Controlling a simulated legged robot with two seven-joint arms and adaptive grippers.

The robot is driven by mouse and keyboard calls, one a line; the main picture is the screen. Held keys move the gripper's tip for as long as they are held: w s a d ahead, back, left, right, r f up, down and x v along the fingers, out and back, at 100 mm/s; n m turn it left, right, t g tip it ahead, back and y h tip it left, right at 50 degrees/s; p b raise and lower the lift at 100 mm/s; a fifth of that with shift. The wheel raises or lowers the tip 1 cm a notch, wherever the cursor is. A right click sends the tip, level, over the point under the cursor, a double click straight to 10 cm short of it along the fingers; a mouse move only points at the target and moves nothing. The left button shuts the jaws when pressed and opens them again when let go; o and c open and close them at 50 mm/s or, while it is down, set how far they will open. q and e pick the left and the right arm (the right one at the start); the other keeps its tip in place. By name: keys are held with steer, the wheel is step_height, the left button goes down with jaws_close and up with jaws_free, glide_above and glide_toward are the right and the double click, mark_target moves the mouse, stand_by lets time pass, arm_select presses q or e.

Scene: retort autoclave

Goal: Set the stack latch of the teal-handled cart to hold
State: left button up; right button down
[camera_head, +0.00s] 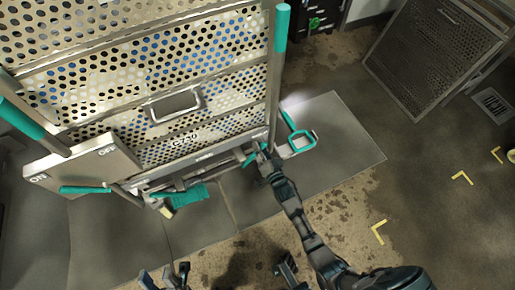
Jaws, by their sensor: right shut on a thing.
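The teal-handled cart (190,65) fills the upper left, with perforated metal panels and teal grips on its posts. A small teal lever (251,159) sits at its lower right corner, beside the post. My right gripper (263,157) is shut at this lever, and its fingers partly hide it. I cannot read a hold mark there. My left gripper (164,275) is at the bottom edge, open and apart from the cart, partly cut off by the frame.
A teal-edged loop (301,141) sticks out right of the lever. An ON/OFF plate (85,163) and a teal bar (86,190) are at the cart's left. A perforated panel (437,48) stands upper right. Floor with yellow corner marks (462,178) is clear at right.

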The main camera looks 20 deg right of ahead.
steer(key=shift+d+f, duration=0.15)
steer(key=shift+f, duration=0.15)
steer(key=shift+s, duration=0.1)
steer(key=c, duration=1.1)
jaws_free()
steer(key=shift+c, duration=0.2)
steer(key=shift+o, duration=0.9)
steer(key=shift+d, duration=0.1)
steer(key=s, duration=1.2)
